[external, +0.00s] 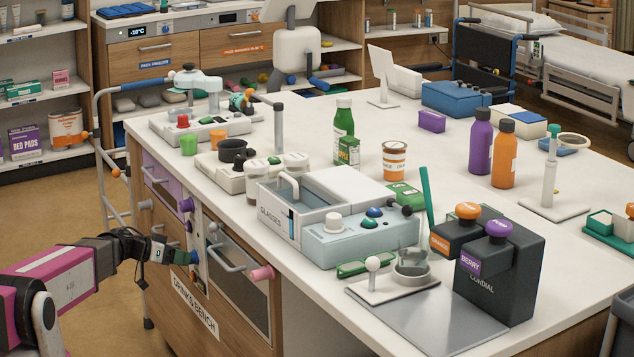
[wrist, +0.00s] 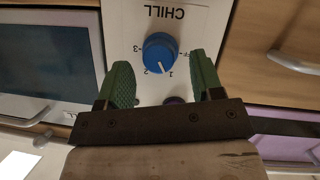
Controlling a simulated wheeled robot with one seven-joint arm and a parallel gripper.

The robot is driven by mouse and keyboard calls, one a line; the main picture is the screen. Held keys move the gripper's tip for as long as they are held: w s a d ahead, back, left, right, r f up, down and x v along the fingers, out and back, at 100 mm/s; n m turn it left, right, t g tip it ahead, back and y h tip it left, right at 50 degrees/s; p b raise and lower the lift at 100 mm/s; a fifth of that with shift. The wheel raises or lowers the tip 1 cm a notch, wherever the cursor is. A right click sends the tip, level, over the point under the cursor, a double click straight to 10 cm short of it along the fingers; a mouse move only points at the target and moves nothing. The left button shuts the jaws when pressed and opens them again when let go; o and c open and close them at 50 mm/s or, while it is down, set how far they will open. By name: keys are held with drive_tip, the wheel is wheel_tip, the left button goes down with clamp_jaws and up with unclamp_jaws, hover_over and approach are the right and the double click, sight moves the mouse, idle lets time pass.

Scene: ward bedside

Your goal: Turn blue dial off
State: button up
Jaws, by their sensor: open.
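The blue dial (wrist: 160,50) sits on a white panel (wrist: 120,20) lettered CHILL, which appears upside down in the wrist view. Marks 3, 2, 1 and a partly hidden OFF surround the dial. Its white pointer line appears to face about the 1. My gripper (wrist: 161,75) is open, with one green finger on each side of the dial's lower part and gaps to both sides. In the external view my gripper (external: 184,257) is at the bench front, close to the blue dial (external: 194,257). Contact cannot be told there.
A glass-fronted door (wrist: 45,60) lies left of the panel and wooden drawers with a handle (wrist: 293,63) lie right. In the external view, a pink-ended handle (external: 262,273) juts out right of my gripper.

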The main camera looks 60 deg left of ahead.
drive_tip(key=shift+x, duration=0.85)
drive_tip(key=c, duration=0.9)
drive_tip(key=n+h, duration=0.1)
drive_tip(key=n, duration=0.2)
drive_tip(key=n+t+h, duration=0.1)
drive_tip(key=n+h, duration=0.1)
drive_tip(key=n+t+h, duration=0.1)
drive_tip(key=n, duration=0.2)
drive_tip(key=shift+a+f+n+h, duration=0.25)
drive_tip(key=shift+a+n+h, duration=0.05)
drive_tip(key=shift+h, duration=0.1)
